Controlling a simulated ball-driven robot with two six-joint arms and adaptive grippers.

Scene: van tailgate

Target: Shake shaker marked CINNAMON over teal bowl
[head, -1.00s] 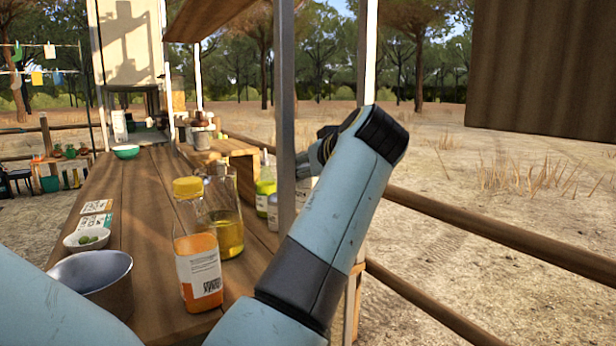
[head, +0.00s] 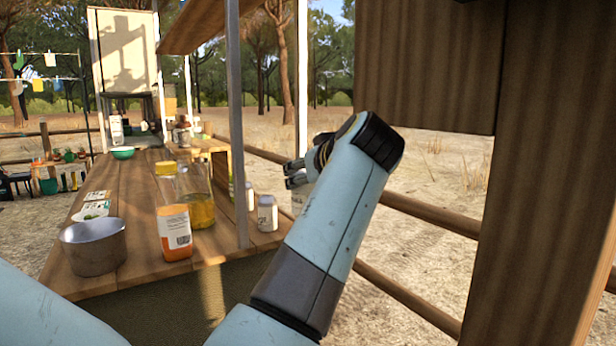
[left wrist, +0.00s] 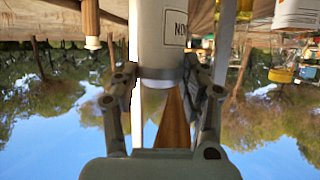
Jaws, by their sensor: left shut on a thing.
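My left gripper (head: 298,172) is shut on a white shaker (head: 301,197), held beside the counter's right edge. In the left wrist view, the shaker (left wrist: 160,45) sits between both fingers of the gripper (left wrist: 163,75). Its label is only partly in view, so I cannot confirm that it says CINNAMON. The teal bowl (head: 123,153) stands at the far end of the wooden counter, well away from the shaker. Another pale shaker (head: 267,213) stands on the counter near the metal post; its marking is too small to read. My right gripper is out of view.
A metal pot (head: 93,246), an orange bottle (head: 174,225), a glass jug of yellow liquid (head: 200,208) and a small white dish (head: 90,214) stand on the counter (head: 134,196). A thin post (head: 237,120) rises at its right edge. A wooden wall (head: 540,200) stands close on the right.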

